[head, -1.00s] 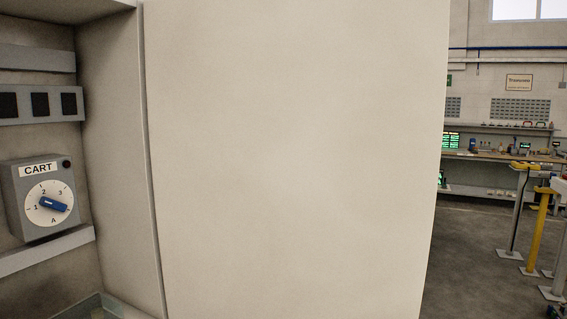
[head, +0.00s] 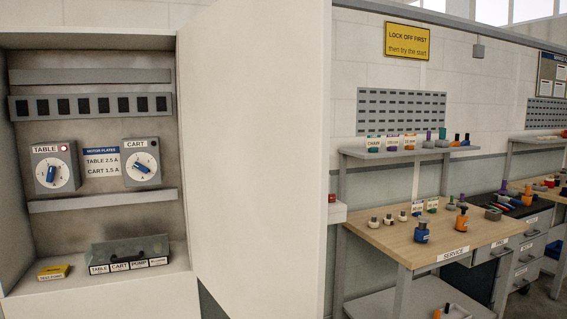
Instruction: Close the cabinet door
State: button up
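The cabinet (head: 92,39) stands open at the left of the head view. Its pale door (head: 255,150) is swung out from the cabinet's right side and stands wide open, apart from the frame. Inside are a TABLE dial box (head: 45,150) with a red lamp and a CART dial box (head: 128,147), both with blue knobs. My gripper is not in view.
On the cabinet floor are a clear labelled holder (head: 128,250) and a yellow box (head: 54,272). A wooden service bench (head: 450,222) with small parts stands right of the door. A yellow LOCK OFF FIRST sign (head: 407,42) hangs on the back wall.

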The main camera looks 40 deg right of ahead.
aim_at(255, 76)
jog(key=k+l+u, duration=0.1)
jog(key=l, duration=0.35)
jog(key=k+l+u, duration=0.15)
jog(key=l, duration=0.3)
jog(key=l+u, duration=0.1)
jog(key=l, duration=0.35)
jog(key=k+l+u, duration=0.15)
jog(key=l, duration=0.25)
jog(key=l+u, duration=0.2)
jog(key=l, duration=0.8)
jog(key=i+l+u, duration=0.1)
jog(key=u, duration=0.25)
